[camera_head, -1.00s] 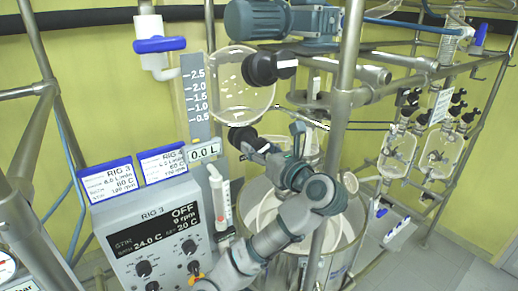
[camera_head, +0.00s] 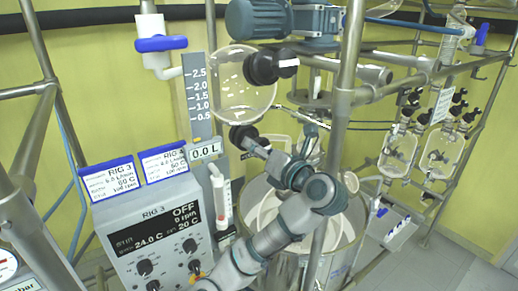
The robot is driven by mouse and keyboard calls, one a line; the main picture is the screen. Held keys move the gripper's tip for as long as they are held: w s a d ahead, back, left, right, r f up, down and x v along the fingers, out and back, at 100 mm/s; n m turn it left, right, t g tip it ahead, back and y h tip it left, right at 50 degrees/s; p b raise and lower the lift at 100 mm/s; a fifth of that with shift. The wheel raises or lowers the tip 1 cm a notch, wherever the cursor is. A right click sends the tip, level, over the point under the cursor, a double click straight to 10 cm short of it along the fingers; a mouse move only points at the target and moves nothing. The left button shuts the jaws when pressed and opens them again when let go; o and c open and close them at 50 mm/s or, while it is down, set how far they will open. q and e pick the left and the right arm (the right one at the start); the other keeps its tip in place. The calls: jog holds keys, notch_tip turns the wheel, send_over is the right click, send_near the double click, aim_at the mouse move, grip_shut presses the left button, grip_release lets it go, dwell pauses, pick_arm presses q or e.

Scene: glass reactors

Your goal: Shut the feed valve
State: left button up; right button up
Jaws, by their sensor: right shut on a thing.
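A clear round glass vessel (camera_head: 243,85) hangs beside a grey scale. A black valve knob (camera_head: 243,134) sits just under it. My right gripper (camera_head: 266,149) reaches up from below to this knob and is shut on its handle; the fingertips are small and partly hidden, so the exact hold is hard to see. A white valve with a blue lever (camera_head: 161,44) stands at upper left, its lever lying level, apart from my gripper. Which of these is the feed valve carries no readable label. My left gripper is not in view.
The control box (camera_head: 160,240) reads OFF, 0 rpm. A display (camera_head: 205,151) reads 0.0 L. A steel post (camera_head: 345,90) stands close right of my gripper. A round steel pot (camera_head: 350,240) is behind my arm. More glassware (camera_head: 400,150) hangs at right.

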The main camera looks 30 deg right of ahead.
jog(key=shift+r, duration=0.1)
jog(key=o, duration=1)
jog(key=shift+o, duration=0.8)
jog(key=shift+w, duration=0.25)
jog(key=shift+s+d, duration=0.1)
jog(key=shift+s, duration=0.05)
